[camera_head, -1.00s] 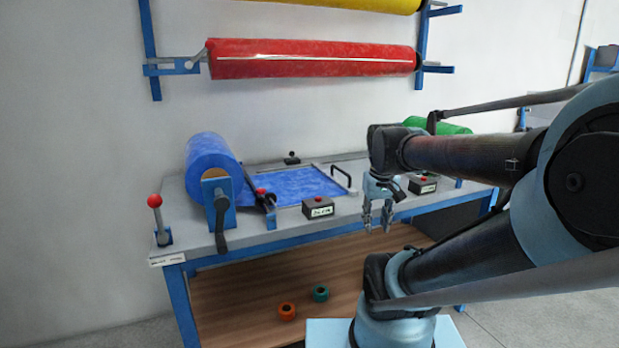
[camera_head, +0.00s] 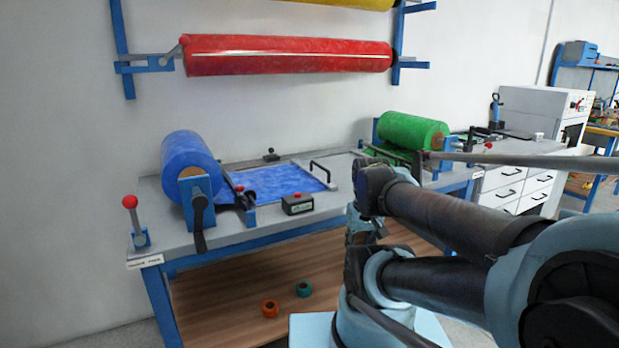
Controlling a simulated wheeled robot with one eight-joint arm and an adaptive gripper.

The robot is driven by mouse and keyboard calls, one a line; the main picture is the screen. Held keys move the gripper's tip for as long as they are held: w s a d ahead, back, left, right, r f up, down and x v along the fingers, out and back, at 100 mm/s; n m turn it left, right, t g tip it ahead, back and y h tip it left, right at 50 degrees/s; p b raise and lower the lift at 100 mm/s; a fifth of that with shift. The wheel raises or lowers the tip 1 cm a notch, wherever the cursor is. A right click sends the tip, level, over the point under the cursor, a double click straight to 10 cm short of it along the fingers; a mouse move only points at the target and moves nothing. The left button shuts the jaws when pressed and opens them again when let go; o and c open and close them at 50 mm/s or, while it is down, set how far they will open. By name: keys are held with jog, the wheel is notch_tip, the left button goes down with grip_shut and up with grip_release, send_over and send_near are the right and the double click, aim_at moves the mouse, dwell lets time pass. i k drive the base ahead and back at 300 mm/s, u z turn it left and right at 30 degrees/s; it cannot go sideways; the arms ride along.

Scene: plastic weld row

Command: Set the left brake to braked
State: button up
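At the left end of the workbench (camera_head: 240,238), a lever with a red ball knob (camera_head: 130,202) stands nearly upright on a small blue base. A label below it on the bench edge is too small to read. To its right, a blue roll (camera_head: 190,160) sits in a blue bracket with a black handle (camera_head: 199,222) hanging down in front. I cannot tell for sure which of these is the left brake. My gripper (camera_head: 361,232) is in front of the bench, right of and well apart from both. My arm partly hides its fingers.
A black box with a button (camera_head: 297,204) and a blue sheet (camera_head: 268,184) are on the bench. A green roll (camera_head: 412,130) is at its right end. A red roll (camera_head: 288,55) hangs on the wall. Orange (camera_head: 270,308) and teal (camera_head: 304,289) rings lie on the lower shelf.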

aim_at(129, 202)
jog(key=u, duration=1.55)
jog(key=k, duration=0.8)
jog(key=u, duration=0.2)
jog(key=i, duration=0.95)
